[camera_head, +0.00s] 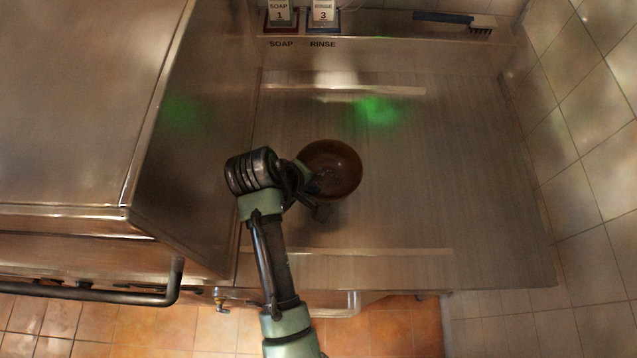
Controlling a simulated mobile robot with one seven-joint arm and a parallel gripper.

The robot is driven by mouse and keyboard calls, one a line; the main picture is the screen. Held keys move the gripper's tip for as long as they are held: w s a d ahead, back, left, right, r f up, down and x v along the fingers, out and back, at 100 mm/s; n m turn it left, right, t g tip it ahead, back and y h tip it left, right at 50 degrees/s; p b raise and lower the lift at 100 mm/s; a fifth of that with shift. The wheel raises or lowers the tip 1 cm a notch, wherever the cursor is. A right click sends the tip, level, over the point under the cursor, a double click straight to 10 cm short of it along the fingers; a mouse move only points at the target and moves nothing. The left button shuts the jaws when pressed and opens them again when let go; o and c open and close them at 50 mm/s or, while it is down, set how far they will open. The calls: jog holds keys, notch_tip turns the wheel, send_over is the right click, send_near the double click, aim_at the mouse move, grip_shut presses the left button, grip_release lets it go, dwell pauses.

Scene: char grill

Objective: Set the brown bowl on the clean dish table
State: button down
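The brown bowl (340,165) is upright, over the left-middle part of the metal dish table (450,190). I cannot tell from above whether it rests on the table or hangs slightly over it. My gripper (312,190) is at the bowl's lower-left rim, with its dark fingers overlapping that rim. The fingers are small and dark, so whether they are closed on the rim is unclear. Part of the bowl's left rim is hidden behind my gripper.
A tall metal dish machine (80,100) with a bar handle (100,296) stands left of the table. A shelf behind holds soap (280,14) and rinse (323,14) containers and a brush (455,20). Tiled wall (590,150) bounds the right. The table's right half is clear.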

jog(key=shift+w+f, duration=0.1)
jog(key=shift+f, duration=2.35)
jog(key=shift+f, duration=0.1)
jog(key=c, duration=1)
grip_release()
jog(key=shift+c, duration=0.2)
